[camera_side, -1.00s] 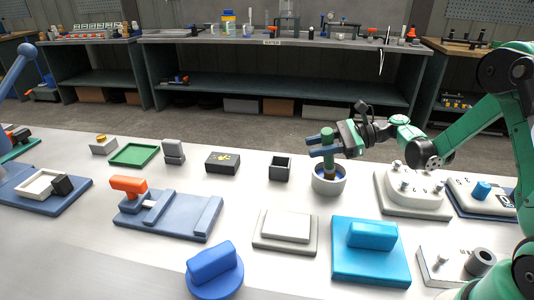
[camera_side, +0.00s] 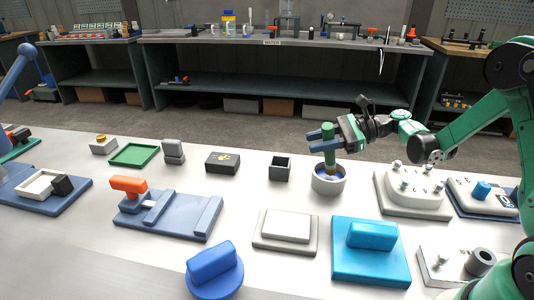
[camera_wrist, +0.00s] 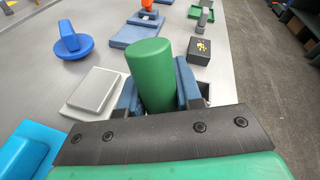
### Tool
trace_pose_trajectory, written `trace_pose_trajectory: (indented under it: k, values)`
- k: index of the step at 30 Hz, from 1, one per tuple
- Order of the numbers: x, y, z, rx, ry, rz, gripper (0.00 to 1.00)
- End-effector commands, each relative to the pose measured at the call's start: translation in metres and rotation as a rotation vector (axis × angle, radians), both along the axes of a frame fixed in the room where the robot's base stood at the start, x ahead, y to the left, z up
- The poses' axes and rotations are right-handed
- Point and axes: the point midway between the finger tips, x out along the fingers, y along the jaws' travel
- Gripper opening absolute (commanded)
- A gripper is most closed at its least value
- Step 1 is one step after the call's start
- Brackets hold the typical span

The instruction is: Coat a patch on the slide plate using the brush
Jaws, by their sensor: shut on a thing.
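My gripper (camera_side: 322,139) is shut on the green handle of the brush (camera_side: 329,154), which stands about upright over the round grey pot (camera_side: 328,186). The brush's brown lower part is at the pot's mouth; its tip is hidden. In the wrist view, the green handle (camera_wrist: 151,70) sits between my gripper's blue fingers (camera_wrist: 157,90). A pale raised plate on a grey base (camera_side: 286,227), which may be the slide plate, lies in front and to the left of the pot. It also shows in the wrist view (camera_wrist: 96,88). I see no coated patch on it.
A small dark open box (camera_side: 280,168) stands left of the pot. A blue block with a handle (camera_side: 371,250) and a blue round knob (camera_side: 215,270) stand in front. A fixture with an orange handle (camera_side: 128,186) is at left. White knobbed units (camera_side: 413,193) are at right.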

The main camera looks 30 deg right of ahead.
Motion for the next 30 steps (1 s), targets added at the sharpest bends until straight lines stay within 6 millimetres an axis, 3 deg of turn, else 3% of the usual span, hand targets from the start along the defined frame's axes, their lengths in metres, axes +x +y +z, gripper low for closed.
trace_pose_trajectory:
  k: [18,30]
  values:
    - [0.0,0.0,0.054,0.003,-0.001,0.001,0.0]
    - [0.0,0.0,0.058,0.003,-0.001,0.001,0.0]
